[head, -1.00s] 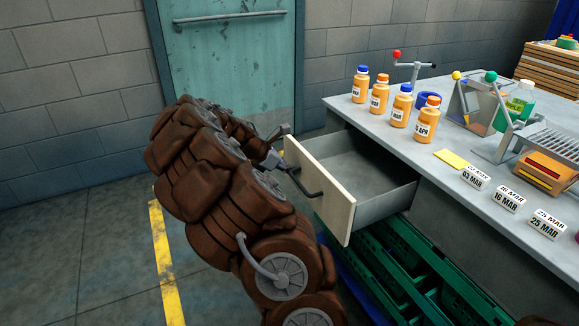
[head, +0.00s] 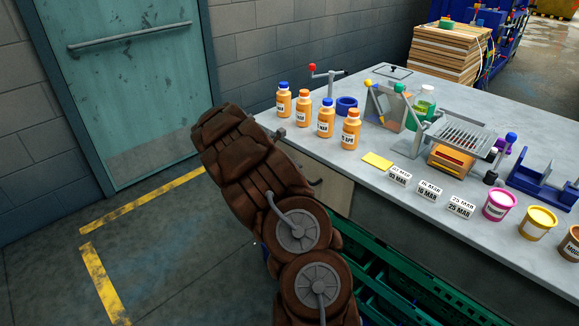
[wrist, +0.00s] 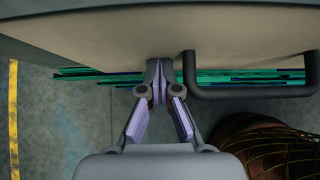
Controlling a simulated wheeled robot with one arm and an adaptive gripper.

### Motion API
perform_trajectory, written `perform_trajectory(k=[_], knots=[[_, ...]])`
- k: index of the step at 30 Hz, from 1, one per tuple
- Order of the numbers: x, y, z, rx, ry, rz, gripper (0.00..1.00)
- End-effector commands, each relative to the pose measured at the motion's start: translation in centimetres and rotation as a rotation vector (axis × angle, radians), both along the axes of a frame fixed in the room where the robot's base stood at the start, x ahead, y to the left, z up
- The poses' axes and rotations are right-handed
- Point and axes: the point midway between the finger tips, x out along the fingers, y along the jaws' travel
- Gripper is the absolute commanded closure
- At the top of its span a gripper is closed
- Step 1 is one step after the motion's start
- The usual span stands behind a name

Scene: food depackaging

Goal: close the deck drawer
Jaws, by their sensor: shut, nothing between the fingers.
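The deck drawer's pale front panel (head: 335,194) shows beside my arm, beneath the worktop edge. No open drawer interior is visible in the head view; much of the panel is hidden by my arm, so I cannot tell whether a small gap remains. In the wrist view, the drawer front (wrist: 100,38) spans the top, with its dark bar handle (wrist: 250,91) to the right of my gripper (wrist: 158,70). My gripper is shut and empty, its fingertips at the panel, apart from the handle. Contact with the panel looks likely but is not certain.
The grey worktop (head: 480,215) holds several orange bottles (head: 326,118), date blocks (head: 429,191) and tubs (head: 499,204). Green crates (head: 385,285) stand below the drawer. Open floor (head: 180,260) with yellow lines lies to the left.

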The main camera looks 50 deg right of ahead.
Motion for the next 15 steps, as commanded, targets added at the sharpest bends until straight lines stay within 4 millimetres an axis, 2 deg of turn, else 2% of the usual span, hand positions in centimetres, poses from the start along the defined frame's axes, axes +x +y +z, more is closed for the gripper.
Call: perform_trajectory(k=[15], knots=[[-0.34,-0.70,0.27,-0.006,0.001,-0.003,1.00]])
